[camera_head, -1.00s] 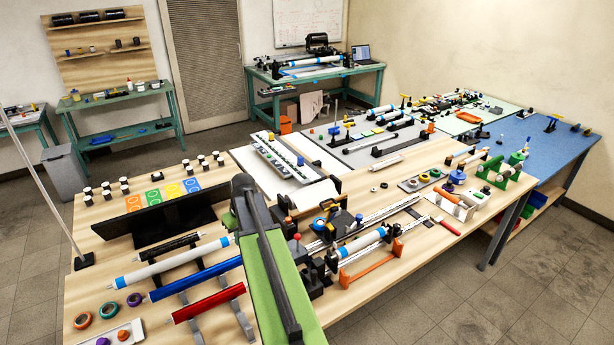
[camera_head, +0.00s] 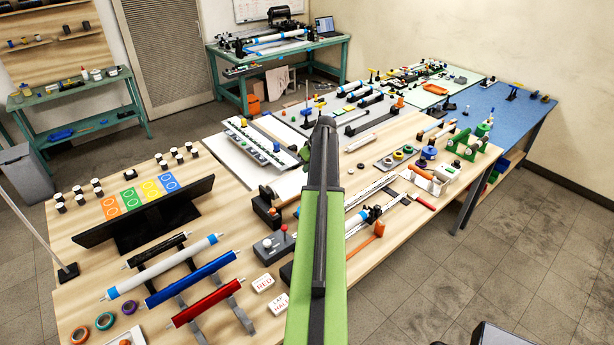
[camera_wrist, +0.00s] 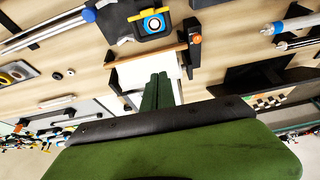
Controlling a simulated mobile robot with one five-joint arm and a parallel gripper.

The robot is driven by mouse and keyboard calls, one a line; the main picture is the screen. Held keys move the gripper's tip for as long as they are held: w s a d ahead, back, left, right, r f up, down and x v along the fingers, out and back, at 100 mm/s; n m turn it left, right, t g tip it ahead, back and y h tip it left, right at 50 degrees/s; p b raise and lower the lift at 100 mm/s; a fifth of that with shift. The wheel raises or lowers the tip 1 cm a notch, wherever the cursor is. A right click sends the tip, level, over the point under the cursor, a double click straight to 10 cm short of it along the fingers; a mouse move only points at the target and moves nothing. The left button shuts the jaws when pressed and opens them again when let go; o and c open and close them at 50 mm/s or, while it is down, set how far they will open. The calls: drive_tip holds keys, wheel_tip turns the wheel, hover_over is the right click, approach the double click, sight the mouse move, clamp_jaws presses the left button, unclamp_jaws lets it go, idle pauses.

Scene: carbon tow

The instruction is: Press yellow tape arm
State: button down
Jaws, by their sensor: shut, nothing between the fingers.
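In the wrist view, a yellow bar (camera_wrist: 150,13), which looks like the yellow tape arm, lies across a dark device above a blue-and-white ring (camera_wrist: 154,24). My gripper (camera_wrist: 158,77) shows below it, its green fingers together and empty. The fingertips appear over a white sheet (camera_wrist: 146,72), apart from the yellow bar; their height above it cannot be told. An orange-brown bar (camera_wrist: 150,54) lies between the fingertips and the device in the picture. In the head view my green arm covers the middle of the bench, and neither the yellow bar nor my fingers can be made out.
In the head view, a blue tube (camera_head: 190,280) and a red tube (camera_head: 207,303) lie on stands at left. A grey box with a red knob (camera_head: 273,244) stands beside my arm. An orange handle (camera_head: 379,229) is to its right.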

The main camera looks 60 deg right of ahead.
wheel_tip(320, 180, down, 9)
drive_tip(key=b, duration=0.8)
drive_tip(key=shift+s+r, duration=0.1)
